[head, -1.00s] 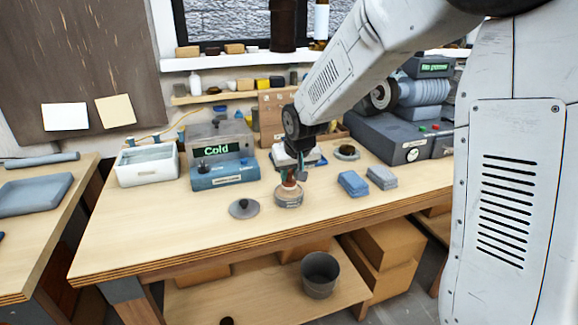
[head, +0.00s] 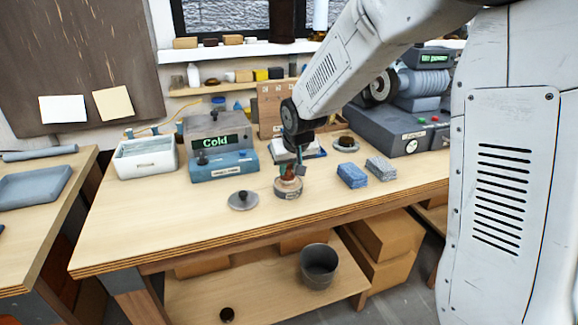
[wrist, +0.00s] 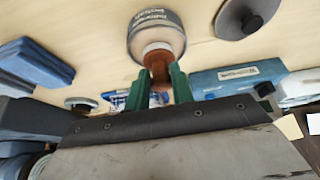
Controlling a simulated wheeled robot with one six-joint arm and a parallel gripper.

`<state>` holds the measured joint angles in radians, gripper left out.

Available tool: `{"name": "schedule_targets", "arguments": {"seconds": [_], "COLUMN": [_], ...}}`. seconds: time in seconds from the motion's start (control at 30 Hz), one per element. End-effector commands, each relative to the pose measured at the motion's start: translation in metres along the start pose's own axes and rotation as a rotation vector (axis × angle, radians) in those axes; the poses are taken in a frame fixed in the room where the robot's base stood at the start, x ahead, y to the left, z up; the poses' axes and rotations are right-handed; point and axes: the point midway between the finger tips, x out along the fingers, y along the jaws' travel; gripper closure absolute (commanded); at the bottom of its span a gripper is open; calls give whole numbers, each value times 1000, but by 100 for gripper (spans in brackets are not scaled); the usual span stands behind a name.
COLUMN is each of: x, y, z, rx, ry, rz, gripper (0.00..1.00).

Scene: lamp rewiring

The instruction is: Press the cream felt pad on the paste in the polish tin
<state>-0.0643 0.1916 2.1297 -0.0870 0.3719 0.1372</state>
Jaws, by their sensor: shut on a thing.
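My gripper (head: 290,172) is shut on a brown handle (wrist: 160,72), gripped between two green fingers in the wrist view. A cream felt pad (wrist: 157,49) is at the handle's far end. The round polish tin (head: 288,190) stands on the bench directly below it; the tin (wrist: 155,22) also shows behind the pad in the wrist view. The pad is over the tin's mouth; I cannot tell whether it touches the paste, which is hidden. The tin's grey lid (head: 243,200), with a dark knob, lies on the bench to its left.
A blue-grey unit reading "Cold" (head: 222,165) and a white tub (head: 146,158) stand behind left. A grey machine (head: 385,130) is at back right. The front of the bench (head: 200,240) is clear.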

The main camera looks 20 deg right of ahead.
Motion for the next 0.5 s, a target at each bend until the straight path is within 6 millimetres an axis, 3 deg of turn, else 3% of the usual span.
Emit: {"name": "schedule_targets", "arguments": {"seconds": [0.5], "x": [7], "y": [0], "z": [4], "rx": [0], "ry": [-1], "rz": [0], "gripper": [96]}}
